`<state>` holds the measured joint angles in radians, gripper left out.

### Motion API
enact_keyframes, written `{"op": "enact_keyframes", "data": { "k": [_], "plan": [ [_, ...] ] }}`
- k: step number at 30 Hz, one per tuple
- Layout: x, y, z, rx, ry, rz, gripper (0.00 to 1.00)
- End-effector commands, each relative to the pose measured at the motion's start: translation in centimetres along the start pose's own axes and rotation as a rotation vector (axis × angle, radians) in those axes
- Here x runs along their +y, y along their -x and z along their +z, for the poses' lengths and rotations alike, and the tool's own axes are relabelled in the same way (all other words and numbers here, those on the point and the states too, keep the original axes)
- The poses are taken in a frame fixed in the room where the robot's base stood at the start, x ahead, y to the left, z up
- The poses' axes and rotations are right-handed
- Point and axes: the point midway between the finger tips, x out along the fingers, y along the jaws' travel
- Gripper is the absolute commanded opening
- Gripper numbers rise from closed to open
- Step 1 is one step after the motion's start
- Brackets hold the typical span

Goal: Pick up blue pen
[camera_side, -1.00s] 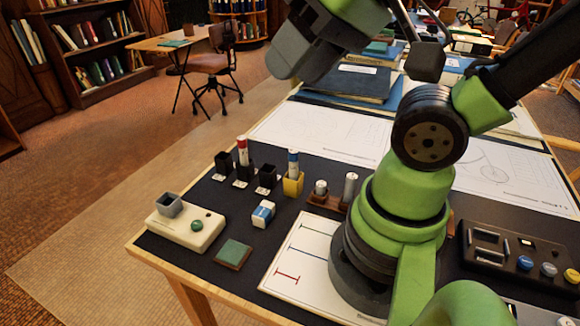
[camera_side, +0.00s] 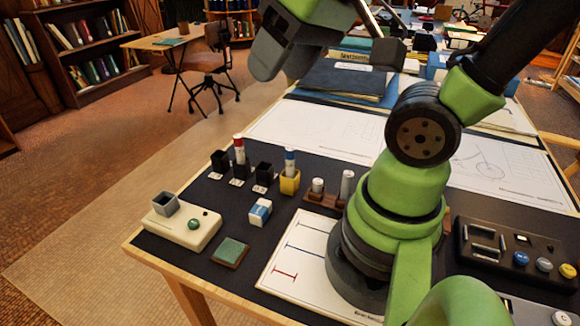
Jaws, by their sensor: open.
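The blue pen (camera_side: 290,161) is a white marker with a blue band near its top. It stands upright in a small yellow square holder (camera_side: 290,183) on the dark table mat, and its lower end is hidden inside. My gripper (camera_side: 265,67) is the grey end at the top of the view, high above the table and well apart from the pen. It is open, and I see nothing held in it.
A red-banded pen (camera_side: 239,149) stands in a black holder to the left. Empty black cups (camera_side: 264,175) are beside it. A blue-white eraser (camera_side: 260,212), a wooden stand (camera_side: 322,198) with short cylinders and a beige box (camera_side: 184,228) are nearby.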

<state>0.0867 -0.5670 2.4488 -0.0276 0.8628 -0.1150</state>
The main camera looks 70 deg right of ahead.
Motion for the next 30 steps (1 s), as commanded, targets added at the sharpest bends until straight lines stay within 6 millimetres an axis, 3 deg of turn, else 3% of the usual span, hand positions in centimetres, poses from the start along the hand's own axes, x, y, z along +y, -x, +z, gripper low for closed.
{"op": "enact_keyframes", "data": {
  "k": [7, 15, 21, 30],
  "plan": [
    [6.0, -6.0, -3.1, -0.224, 0.133, 0.169, 0.52],
    [12.9, -11.7, -2.5, -0.454, 0.259, 0.193, 0.52],
    [14.9, -13.4, -1.6, -0.517, 0.299, 0.176, 0.52],
    [15.9, -16.8, 0.2, -0.521, 0.302, 0.174, 0.52]
  ]
}}
